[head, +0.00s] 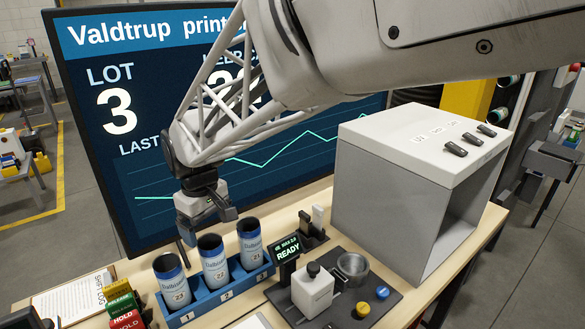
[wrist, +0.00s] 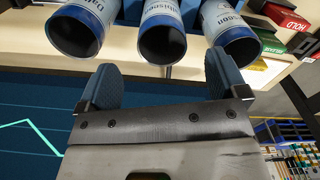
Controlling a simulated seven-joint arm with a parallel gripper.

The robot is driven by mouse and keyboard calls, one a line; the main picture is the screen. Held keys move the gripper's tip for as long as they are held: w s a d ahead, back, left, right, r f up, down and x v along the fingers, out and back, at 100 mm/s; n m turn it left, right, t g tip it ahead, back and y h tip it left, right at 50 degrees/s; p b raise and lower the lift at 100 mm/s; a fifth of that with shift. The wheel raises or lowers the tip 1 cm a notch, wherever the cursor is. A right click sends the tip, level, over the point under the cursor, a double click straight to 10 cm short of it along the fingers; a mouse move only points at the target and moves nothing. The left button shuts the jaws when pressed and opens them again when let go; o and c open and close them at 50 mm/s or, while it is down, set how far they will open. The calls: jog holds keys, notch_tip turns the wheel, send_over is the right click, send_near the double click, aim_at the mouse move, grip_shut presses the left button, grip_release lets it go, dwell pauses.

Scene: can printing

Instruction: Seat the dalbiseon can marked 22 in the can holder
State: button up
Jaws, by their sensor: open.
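Three blue-and-white open cans stand in a blue rack with slots numbered 1, 2 and 3. The can marked 22 (head: 213,264) appears to be the middle one, in slot 2; the small print is hard to read. My gripper (head: 207,226) is open and empty, behind and slightly above the rack. In the wrist view, the middle can (wrist: 163,38) lies beyond the gap between my fingertips (wrist: 162,78), apart from them. A round, grey, open cup (head: 352,266), which looks like the can holder, sits on the dark plate at right, empty as far as I see.
The outer cans (head: 171,281) (head: 250,243) stand close beside the middle one. A small READY display (head: 288,250), a light block (head: 312,290) and yellow and blue buttons (head: 382,292) are near the holder. A large grey box (head: 400,190) stands behind.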

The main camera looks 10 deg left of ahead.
aim_at(211, 251)
dwell(0.3)
jog(key=shift+f, duration=1.3)
jog(key=shift+a+f, duration=0.2)
jog(key=shift+f, duration=2.4)
jog(key=c, duration=1.2)
